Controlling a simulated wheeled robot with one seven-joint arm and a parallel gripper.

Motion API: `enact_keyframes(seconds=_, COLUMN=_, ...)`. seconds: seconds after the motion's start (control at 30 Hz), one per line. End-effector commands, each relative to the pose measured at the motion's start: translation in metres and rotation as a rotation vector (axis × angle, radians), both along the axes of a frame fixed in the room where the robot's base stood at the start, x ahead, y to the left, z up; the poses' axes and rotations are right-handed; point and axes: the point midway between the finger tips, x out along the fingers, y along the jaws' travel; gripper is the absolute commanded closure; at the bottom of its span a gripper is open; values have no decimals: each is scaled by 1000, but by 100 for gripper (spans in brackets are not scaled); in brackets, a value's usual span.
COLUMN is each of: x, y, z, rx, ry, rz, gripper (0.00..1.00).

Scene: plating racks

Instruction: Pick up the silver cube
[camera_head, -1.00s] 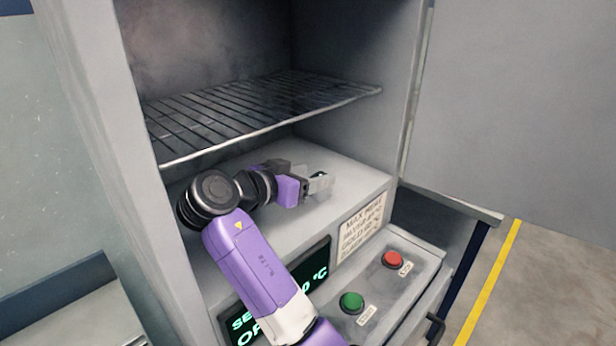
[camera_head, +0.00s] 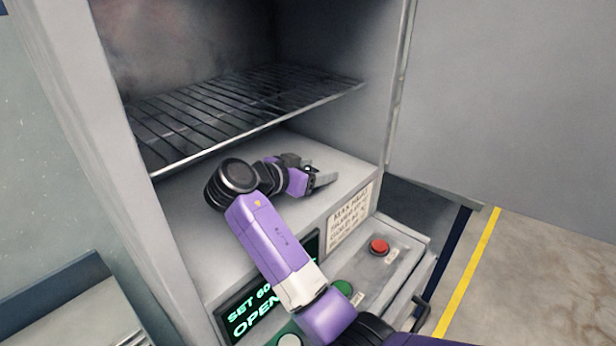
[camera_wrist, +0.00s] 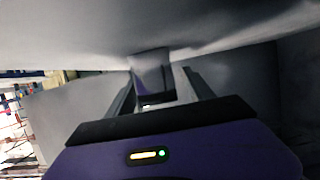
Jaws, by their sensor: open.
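My gripper (camera_head: 322,176) is inside the open oven's lower chamber, under the wire rack and close over the pale floor near its front right edge. In the wrist view the two dark fingers of my gripper (camera_wrist: 160,78) stand apart. A small grey block (camera_wrist: 152,72), which looks like the silver cube, shows between and just beyond them. I cannot tell whether either finger touches it. In the head view I cannot make out the cube apart from the gripper's grey fingers.
The wire rack (camera_head: 240,108) hangs above my arm. The oven floor (camera_head: 200,225) looks bare on the left. A front panel carries a red button (camera_head: 379,247), a green button (camera_head: 343,288) and a lit display (camera_head: 262,310). The door (camera_head: 500,100) stands open at right.

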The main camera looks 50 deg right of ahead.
Motion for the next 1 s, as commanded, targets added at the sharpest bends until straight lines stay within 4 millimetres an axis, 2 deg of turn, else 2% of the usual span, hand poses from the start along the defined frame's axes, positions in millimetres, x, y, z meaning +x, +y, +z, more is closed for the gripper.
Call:
enact_keyframes(seconds=0.13, x=0, y=0, z=-1, rx=0, ry=0, rz=0, gripper=38)
enact_keyframes(seconds=0.17, x=0, y=0, z=0, rx=0, ry=0, rz=0, gripper=42)
enact_keyframes(seconds=0.4, x=0, y=0, z=0, rx=0, ry=0, rz=0, gripper=89)
enact_keyframes(seconds=0.47, x=0, y=0, z=0, rx=0, ry=0, rz=0, gripper=100)
enact_keyframes(seconds=1.0, x=1, y=0, z=7, rx=-2, ry=-6, rz=1, gripper=100)
